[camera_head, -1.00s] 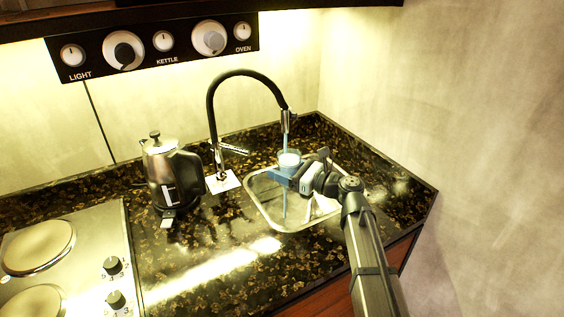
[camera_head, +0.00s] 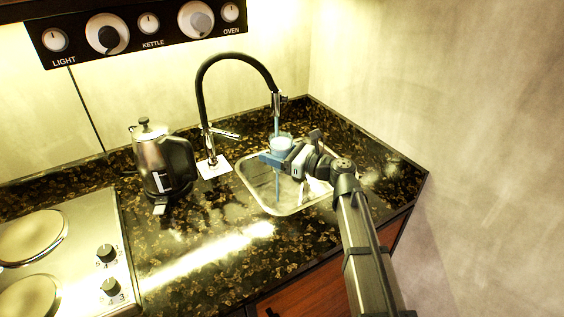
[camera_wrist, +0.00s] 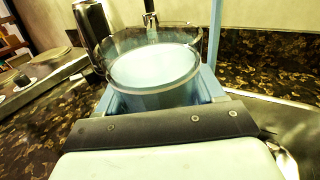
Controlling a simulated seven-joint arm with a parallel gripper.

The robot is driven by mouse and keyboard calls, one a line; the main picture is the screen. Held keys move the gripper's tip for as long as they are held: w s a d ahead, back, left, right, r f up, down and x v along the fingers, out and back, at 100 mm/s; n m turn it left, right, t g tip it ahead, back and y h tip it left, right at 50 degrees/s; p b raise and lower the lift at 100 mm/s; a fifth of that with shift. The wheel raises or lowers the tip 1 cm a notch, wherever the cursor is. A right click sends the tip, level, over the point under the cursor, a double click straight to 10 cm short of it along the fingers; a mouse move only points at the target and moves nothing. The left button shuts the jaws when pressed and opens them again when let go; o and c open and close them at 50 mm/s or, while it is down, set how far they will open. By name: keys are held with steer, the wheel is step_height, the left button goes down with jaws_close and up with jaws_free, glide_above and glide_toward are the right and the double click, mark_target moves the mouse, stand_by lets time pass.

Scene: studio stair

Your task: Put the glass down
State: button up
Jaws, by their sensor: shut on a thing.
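The fingers also show in the wrist view (camera_wrist: 205,85). The lower part of the glass is hidden by my gripper.
The black tap (camera_head: 204,110) arches over the sink. A metal kettle (camera_head: 155,160) stands left of it. The hob (camera_head: 75,240) is at the far left. Free dark counter (camera_head: 205,262) lies between the hob and the sink. A wall (camera_head: 480,130) is at the right.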

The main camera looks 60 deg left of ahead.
steer(key=w+d+r+m+t+y, duration=0.1)
steer(key=w+d+r+t, duration=0.1)
steer(key=w+d, duration=0.6)
steer(key=s+d+n+g+h, duration=0.1)
steer(key=s+d+g, duration=0.1)
steer(key=s+d, duration=0.6)
steer(key=shift+w+d+f, duration=0.15)
steer(key=shift+d+f, duration=0.05)
steer(key=shift+f, duration=0.75)
steer(key=shift+w+d+f, duration=0.2)
steer(key=shift+f, duration=0.7)
steer(key=shift+w+d+f, duration=0.15)
steer(key=shift+d+f, duration=0.05)
steer(key=shift+f, duration=0.75)
steer(key=shift+f, duration=0.1)
steer(key=shift+f, duration=1.9)
steer(key=shift+f, duration=0.15)
steer(key=o, duration=1.2)
